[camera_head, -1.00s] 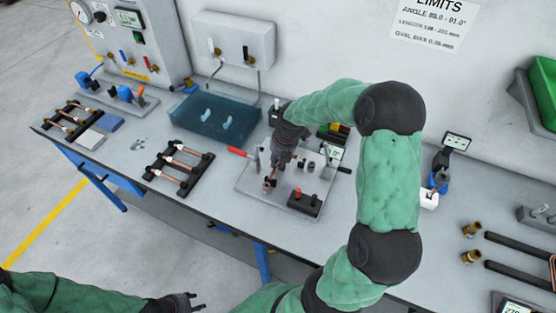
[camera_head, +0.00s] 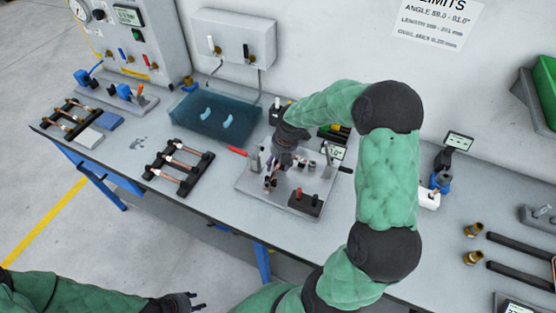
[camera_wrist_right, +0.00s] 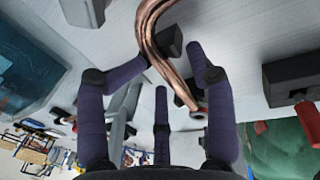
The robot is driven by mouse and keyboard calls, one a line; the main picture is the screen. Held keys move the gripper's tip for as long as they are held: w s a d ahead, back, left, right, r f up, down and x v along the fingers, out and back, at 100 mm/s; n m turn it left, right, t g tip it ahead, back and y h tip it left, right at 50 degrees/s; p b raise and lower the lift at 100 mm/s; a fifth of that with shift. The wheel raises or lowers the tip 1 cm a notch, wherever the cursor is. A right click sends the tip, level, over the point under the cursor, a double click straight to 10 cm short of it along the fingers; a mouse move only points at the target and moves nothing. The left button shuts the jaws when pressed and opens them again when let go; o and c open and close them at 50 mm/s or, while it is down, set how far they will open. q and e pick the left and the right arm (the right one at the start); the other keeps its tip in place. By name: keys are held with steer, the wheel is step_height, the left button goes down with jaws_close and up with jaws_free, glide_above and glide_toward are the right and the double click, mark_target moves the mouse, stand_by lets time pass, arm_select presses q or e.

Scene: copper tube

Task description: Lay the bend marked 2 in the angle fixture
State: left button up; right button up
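A copper bend (camera_head: 271,182) is on the grey angle fixture plate (camera_head: 250,183), just below my right gripper (camera_head: 279,170). In the right wrist view the curved copper tube (camera_wrist_right: 153,40) runs down from the top edge, and its open end (camera_wrist_right: 197,112) lies near the right finger. My right gripper (camera_wrist_right: 160,85) has its fingers spread, with gaps to the tube, and appears to hold nothing. I cannot read any mark on the bend. My left gripper (camera_head: 194,301) is open and empty at the bottom of the head view, away from the bench.
A black rack (camera_head: 180,168) with several copper tubes stands left of the fixture. A blue translucent tank (camera_head: 214,118) is behind it. A red-handled clamp (camera_head: 238,152) and a block with a red knob (camera_head: 304,202) flank the working spot.

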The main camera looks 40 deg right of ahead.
steer(key=shift+s+d+r, duration=0.15)
steer(key=shift+s+r, duration=0.05)
steer(key=shift+r, duration=0.45)
step_height(320, 180, up, 11)
steer(key=s, duration=0.1)
steer(key=shift+s+d+f, duration=0.2)
steer(key=shift+s+d, duration=0.15)
steer(key=shift+d, duration=0.05)
